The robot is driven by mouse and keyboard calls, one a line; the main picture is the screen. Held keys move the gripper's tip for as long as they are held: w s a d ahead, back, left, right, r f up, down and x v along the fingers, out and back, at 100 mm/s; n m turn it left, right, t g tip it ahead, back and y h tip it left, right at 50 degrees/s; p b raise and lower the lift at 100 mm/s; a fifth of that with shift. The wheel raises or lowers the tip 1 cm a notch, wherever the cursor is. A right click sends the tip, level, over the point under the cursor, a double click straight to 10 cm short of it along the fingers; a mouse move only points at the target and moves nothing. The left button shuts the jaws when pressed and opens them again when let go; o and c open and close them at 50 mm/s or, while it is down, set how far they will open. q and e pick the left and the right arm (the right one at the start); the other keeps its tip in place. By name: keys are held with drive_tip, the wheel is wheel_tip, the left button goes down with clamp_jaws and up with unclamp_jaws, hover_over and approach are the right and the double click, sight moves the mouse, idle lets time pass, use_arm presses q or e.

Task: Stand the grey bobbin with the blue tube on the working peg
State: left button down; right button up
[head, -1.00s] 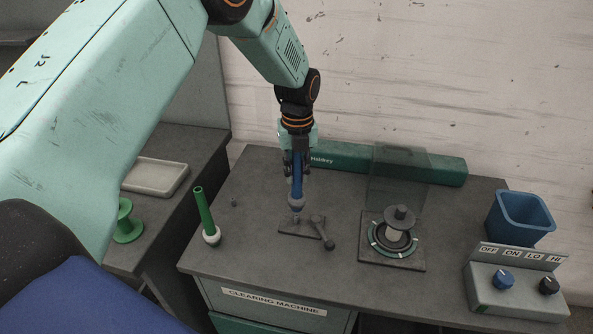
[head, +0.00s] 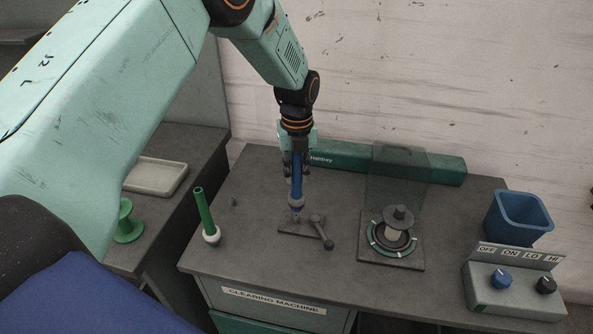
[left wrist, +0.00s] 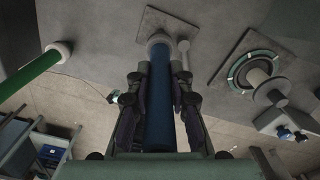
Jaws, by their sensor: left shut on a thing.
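The grey bobbin with the blue tube (head: 297,190) is upright in my left gripper (head: 297,170), which is shut on the blue tube. The tube also shows in the left wrist view (left wrist: 160,105), between the two fingers. Its grey bottom end is just over the small plate (head: 290,226) with a lever (head: 322,236). The working peg shows only as a small tip under the bobbin, if at all; I cannot tell whether the bobbin touches it. My right gripper is not in view.
A green tube on a pale base (head: 202,215) stands left on the bench. A ring fixture with a spool (head: 398,225) is to the right, behind it a clear shield (head: 396,175). A blue bin (head: 522,218) and a control box (head: 515,290) stand at the far right.

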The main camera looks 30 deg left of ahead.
sight(297, 188)
use_arm(q)
drive_tip(key=shift+f, duration=0.15)
drive_tip(key=shift+f+b, duration=0.8)
drive_tip(key=shift+f, duration=0.6)
drive_tip(key=shift+f+b, duration=0.35)
drive_tip(key=shift+f, duration=0.4)
drive_tip(key=shift+f, duration=0.4)
idle(0.5)
drive_tip(key=c, duration=1.1)
unclamp_jaws()
